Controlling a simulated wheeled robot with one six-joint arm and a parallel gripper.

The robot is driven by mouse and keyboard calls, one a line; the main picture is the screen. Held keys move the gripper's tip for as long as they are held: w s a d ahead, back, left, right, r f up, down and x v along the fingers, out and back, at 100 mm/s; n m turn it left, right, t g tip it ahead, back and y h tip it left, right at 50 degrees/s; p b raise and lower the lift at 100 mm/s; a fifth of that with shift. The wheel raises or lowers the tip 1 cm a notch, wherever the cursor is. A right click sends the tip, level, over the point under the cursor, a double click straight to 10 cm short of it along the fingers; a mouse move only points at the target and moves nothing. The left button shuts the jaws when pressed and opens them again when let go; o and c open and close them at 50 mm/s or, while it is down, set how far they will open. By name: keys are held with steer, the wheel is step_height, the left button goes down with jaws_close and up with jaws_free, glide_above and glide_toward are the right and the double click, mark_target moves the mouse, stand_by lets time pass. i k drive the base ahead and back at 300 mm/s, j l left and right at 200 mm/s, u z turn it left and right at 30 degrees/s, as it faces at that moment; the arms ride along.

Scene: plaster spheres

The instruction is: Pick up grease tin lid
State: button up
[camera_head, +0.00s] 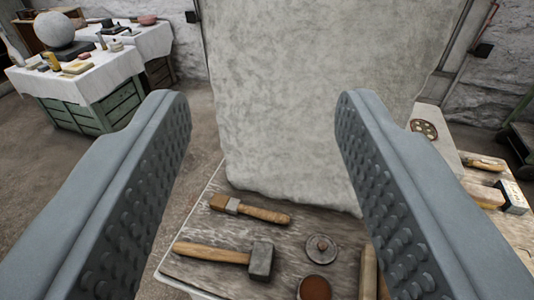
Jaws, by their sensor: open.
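My gripper (262,112) is open, its two grey studded fingers wide apart at the left and right of the view, with nothing between them. Below and beyond the fingers is a worn wooden bench top (205,268). A small round dark grey lid with a knob in its middle (321,248) lies on it, apart from my gripper and left of the right finger. Just in front of the lid stands a small round tin with reddish-brown contents (315,288), cut off by the bottom edge of the view.
A mallet (262,260) and a wooden-handled brush (262,212) lie left of the lid. Wooden handles (369,275) lie close to its right, partly behind my finger. A large pale stone block (300,90) rises behind. More tools lie far right; a cloth-covered table (100,75) stands back left.

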mark_target(320, 249)
steer(key=k+l, duration=0.15)
steer(key=k, duration=0.4)
steer(key=k+l+z, duration=0.1)
steer(key=k, duration=0.5)
steer(key=l, duration=0.1)
